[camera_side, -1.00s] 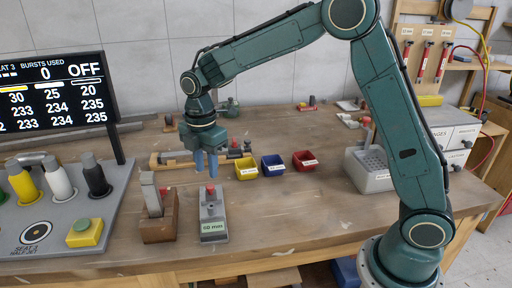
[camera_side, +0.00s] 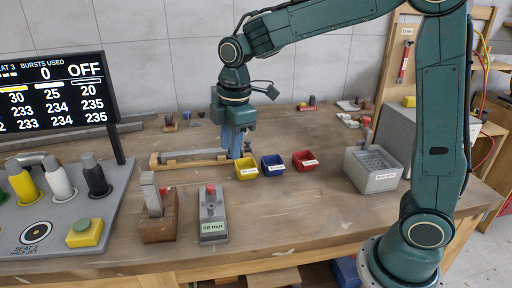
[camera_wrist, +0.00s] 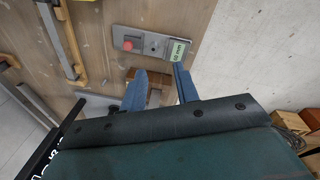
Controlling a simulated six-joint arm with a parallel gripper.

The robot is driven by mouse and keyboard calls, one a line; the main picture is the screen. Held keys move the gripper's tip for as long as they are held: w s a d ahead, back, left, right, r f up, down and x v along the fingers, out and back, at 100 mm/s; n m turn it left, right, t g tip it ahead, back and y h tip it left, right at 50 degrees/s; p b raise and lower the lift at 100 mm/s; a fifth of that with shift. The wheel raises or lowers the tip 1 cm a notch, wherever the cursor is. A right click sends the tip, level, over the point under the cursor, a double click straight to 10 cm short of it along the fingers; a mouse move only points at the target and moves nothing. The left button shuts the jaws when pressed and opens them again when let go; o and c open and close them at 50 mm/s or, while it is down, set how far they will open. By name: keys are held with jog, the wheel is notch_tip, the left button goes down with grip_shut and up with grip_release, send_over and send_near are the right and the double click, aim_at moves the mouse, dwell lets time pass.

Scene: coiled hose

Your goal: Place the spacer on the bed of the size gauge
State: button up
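The rail also shows at the upper left of the wrist view (camera_wrist: 58,40). I cannot tell for sure which thing is the spacer.
A wooden block with a grey upright (camera_side: 158,215) stands left of the plate. Yellow (camera_side: 246,170), blue (camera_side: 272,168) and red (camera_side: 304,160) bins stand right of the rail. A grey perforated box (camera_side: 372,170) is farther right. The bench's middle front is clear.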

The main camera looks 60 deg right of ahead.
jog(key=s+d+r+m+t, duration=0.2)
jog(key=s+m, duration=0.4)
jog(key=s, duration=0.5)
jog(key=s+d+r+m+t, duration=0.2)
jog(key=s+m, duration=0.5)
jog(key=s, duration=0.4)
jog(key=shift+s+d+m, duration=0.2)
jog(key=shift+m, duration=0.1)
